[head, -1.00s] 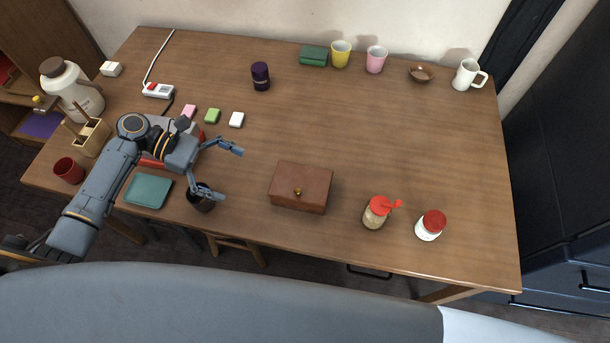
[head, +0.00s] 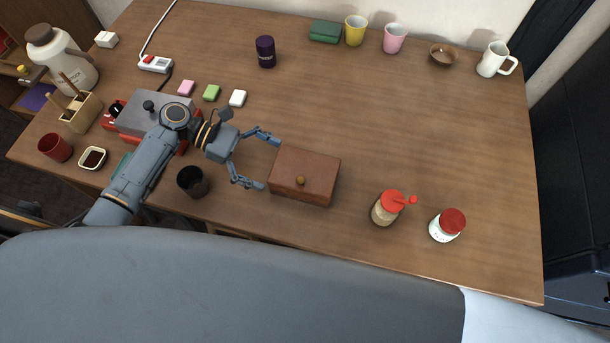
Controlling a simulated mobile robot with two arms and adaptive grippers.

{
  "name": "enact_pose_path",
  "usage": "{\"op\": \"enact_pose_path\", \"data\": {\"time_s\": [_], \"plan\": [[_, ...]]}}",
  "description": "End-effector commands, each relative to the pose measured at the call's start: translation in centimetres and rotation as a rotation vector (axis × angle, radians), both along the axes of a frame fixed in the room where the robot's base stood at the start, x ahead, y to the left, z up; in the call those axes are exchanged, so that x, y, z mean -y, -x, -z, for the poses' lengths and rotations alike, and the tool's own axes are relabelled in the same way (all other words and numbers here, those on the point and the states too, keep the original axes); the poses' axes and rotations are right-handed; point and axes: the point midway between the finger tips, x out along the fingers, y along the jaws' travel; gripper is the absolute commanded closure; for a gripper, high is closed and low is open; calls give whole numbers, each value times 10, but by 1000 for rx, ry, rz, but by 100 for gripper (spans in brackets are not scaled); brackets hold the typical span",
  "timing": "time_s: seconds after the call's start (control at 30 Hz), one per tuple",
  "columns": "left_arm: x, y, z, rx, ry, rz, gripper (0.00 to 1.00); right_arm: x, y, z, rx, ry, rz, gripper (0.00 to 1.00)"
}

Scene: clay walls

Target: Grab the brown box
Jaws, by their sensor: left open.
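The brown box (head: 312,174) sits closed on the wooden table, near its front edge, with a small round knob on its front. My left gripper (head: 271,164) is open, with its two fingers pointing right at the box's left side. The upper fingertip is by the box's back left corner and the lower one by its front left part. Nothing is between the fingers, and I cannot tell whether they touch the box. My right gripper is not in view.
A jar with a red spouted lid (head: 387,208) and a white jar with a red lid (head: 447,225) stand right of the box. A dark cup (head: 193,182) stands below my left arm. The table (head: 400,130) behind the box is clear.

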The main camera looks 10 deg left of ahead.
Motion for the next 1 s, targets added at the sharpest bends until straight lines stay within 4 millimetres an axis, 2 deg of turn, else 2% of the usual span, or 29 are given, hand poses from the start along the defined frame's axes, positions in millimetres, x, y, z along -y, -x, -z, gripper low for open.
{"op": "enact_pose_path", "data": {"time_s": [0.27,0.6,0.8,0.83,1.0], "plan": [[17,1,7,0,0,0,0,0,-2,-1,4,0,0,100],[60,3,24,0,2,-1,0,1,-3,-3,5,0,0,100],[61,3,25,0,0,-1,0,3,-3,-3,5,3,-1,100],[61,3,25,0,0,-1,2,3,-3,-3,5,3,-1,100],[61,3,25,0,0,-1,37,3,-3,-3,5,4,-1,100]]}}
